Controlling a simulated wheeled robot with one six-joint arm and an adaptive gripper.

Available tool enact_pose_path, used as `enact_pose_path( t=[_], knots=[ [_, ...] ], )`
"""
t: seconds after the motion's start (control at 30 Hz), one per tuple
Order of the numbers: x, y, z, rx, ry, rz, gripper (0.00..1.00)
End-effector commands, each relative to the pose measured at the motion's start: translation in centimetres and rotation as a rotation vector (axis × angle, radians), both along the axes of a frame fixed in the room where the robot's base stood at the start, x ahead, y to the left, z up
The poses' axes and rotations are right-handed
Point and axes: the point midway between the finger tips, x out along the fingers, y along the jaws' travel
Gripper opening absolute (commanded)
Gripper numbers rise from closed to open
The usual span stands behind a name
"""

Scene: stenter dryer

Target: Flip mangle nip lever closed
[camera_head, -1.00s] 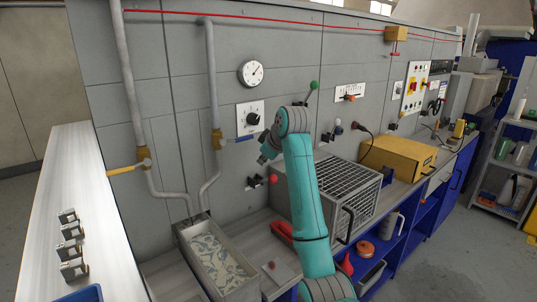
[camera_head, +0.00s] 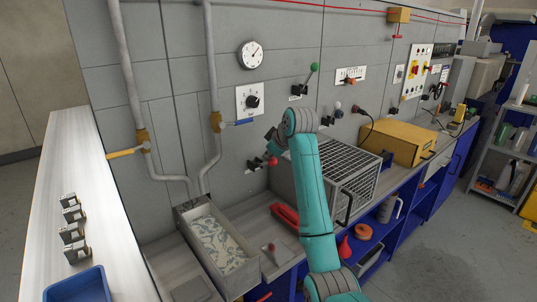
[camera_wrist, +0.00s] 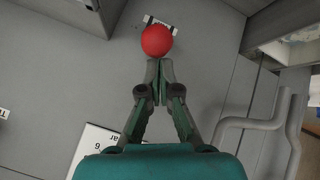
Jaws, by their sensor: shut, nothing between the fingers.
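The lever nearest my gripper has a red ball knob (camera_head: 272,161) and a black mount (camera_head: 254,166) on the grey wall panel, above the trough. In the wrist view the red knob (camera_wrist: 156,41) lies just beyond my fingertips, with a partly covered white label (camera_wrist: 160,23) behind it. I take it for the mangle nip lever, but the label cannot be read. My gripper (camera_wrist: 160,70) is shut and empty, its tips together close to the knob. Whether they touch it I cannot tell. In the head view my wrist partly hides the fingers.
A blue-handled valve (camera_head: 238,122) and a dial plate (camera_head: 250,101) are above. A green-knobbed lever (camera_head: 312,72) is up to the right. A wire-topped box (camera_head: 330,170) stands right of the knob, and a grey trough (camera_head: 190,218) below left. Pipes (camera_head: 210,60) run down the wall.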

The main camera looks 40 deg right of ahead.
Motion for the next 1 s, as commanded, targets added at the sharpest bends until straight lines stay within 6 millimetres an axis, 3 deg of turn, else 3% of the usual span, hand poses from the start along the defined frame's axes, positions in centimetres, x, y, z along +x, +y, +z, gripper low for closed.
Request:
enact_pose_path(
  t=[0.8,1.0],
  knots=[
    [-3.3,-0.1,-5.4,0.018,-0.446,-0.002,0.0],
    [-3.5,-0.2,-6.2,0.016,-0.449,-0.001,0.0]
  ],
)
